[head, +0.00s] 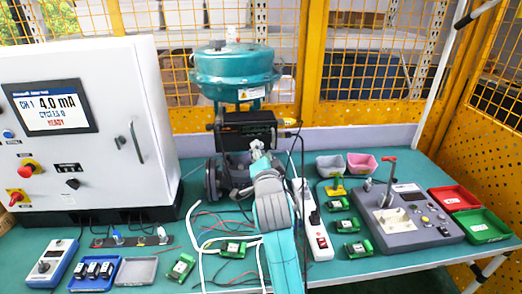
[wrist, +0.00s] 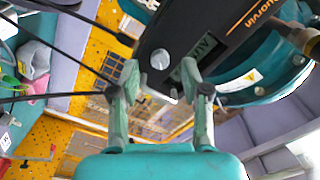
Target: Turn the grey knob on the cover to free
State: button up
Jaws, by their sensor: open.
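The black positioner cover (wrist: 215,25) with orange lettering fills the upper middle of the wrist view, tilted in the picture. The grey knob (wrist: 160,58) shows as a small, light round piece on the cover, next to a small display window (wrist: 196,46). My gripper (wrist: 160,75) is open, one finger on each side of the knob in the picture. No contact with the knob is visible; the depth gap cannot be told. In the head view the positioner (head: 230,129) sits under the teal actuator (head: 236,70), and my gripper (head: 256,145) is at its front, hiding the knob.
A white control cabinet (head: 80,125) stands at the left. A grey test box (head: 408,215) with a red lever, small bins and a white power strip (head: 317,228) are to the right. Black cables (wrist: 70,97) run beside the cover. Loose wires lie on the teal table.

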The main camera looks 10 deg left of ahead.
jog(key=shift+x, duration=0.95)
grip_shut()
